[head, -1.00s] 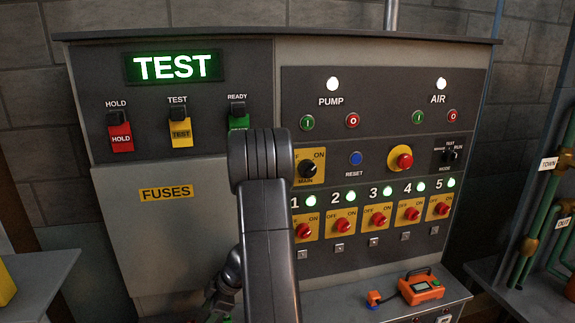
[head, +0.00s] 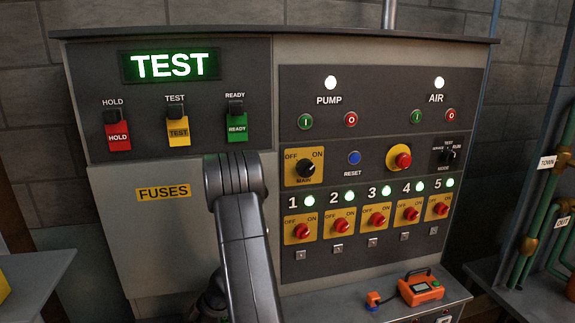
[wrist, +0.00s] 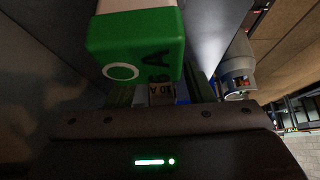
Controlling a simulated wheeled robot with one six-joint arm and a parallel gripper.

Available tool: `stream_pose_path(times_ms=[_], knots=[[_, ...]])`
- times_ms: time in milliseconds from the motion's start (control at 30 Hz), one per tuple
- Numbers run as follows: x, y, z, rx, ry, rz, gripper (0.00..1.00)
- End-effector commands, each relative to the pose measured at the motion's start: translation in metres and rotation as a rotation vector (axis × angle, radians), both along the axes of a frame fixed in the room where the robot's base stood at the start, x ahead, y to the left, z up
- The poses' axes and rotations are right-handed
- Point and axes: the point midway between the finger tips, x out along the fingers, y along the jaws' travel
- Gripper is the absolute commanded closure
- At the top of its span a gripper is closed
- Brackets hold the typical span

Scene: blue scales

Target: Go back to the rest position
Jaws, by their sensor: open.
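My arm (head: 243,235) rises in front of the panel in the head view, left of the numbered switches. My gripper is hidden there, behind the arm or below the frame. In the wrist view my gripper (wrist: 160,95) is open, its dark body across the lower part with a lit green bar. A green block with a white ring and a dark letter A (wrist: 135,45) is close ahead, at the upper left. I see nothing clearly held between the fingers.
The grey panel (head: 215,285) has a lit TEST sign (head: 170,65), rocker switches and red rotary switches with green lamps. An orange device (head: 420,288) sits on the ledge at lower right. Green pipes (head: 535,235) stand at far right, a side table (head: 45,270) at left.

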Motion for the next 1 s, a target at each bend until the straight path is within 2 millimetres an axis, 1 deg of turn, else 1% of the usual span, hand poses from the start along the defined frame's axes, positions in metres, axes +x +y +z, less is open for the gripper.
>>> stream_pose_path(times_ms=[133, 267, 467, 933, 967, 1000], knots=[[0.001, -0.003, 0.006, 0.002, -0.001, -0.001, 0.53], [0.003, -0.01, 0.018, 0.004, -0.005, -0.004, 0.53], [0.006, -0.026, 0.047, 0.009, -0.011, -0.003, 0.53], [0.016, -0.074, 0.127, 0.024, -0.025, -0.005, 0.53], [0.016, -0.077, 0.132, 0.024, -0.026, -0.004, 0.53], [0.014, -0.075, 0.126, 0.026, -0.017, 0.0, 0.53]])
